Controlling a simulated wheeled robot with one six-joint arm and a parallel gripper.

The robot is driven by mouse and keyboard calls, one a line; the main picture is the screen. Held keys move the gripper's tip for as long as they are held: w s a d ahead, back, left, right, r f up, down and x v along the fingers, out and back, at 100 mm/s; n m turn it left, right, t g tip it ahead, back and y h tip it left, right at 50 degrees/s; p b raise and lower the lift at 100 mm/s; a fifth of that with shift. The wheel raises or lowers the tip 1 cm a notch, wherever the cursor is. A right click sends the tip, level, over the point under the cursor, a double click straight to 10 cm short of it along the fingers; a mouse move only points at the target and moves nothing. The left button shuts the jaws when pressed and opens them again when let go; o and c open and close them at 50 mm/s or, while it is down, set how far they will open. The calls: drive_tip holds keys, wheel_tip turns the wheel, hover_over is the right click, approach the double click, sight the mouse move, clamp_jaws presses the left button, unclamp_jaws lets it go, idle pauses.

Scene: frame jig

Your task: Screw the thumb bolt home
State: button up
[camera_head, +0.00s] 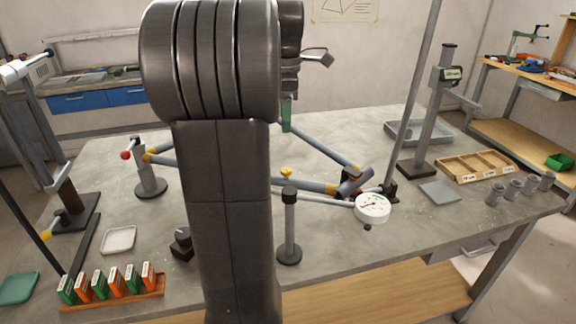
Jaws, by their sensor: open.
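A small yellow thumb bolt (286,172) stands up at the middle of the jig, just right of my arm. The frame (325,149) of blue-grey tubes with yellow bands lies across the table, partly hidden behind my arm. A dark post with a round foot (289,226) stands in front of the bolt. My gripper (287,116) is mostly hidden behind my own arm; a green part of it shows above and apart from the bolt. Nothing shows held in it. How deep the bolt sits cannot be told from here.
A white dial gauge (372,207) sits right of the frame, beside a tall slanted rod (413,90). A post with a red knob (149,180) stands left. A wooden tray (474,167), grey cylinders (514,189) and a rack of green and orange blocks (113,282) line the edges.

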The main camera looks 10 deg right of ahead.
sight(286, 170)
wheel_tip(286, 170, down, 13)
drive_tip(key=shift+f+b, duration=0.2)
drive_tip(key=shift+b, duration=0.45)
drive_tip(key=c, duration=1)
drive_tip(key=shift+r, duration=0.1)
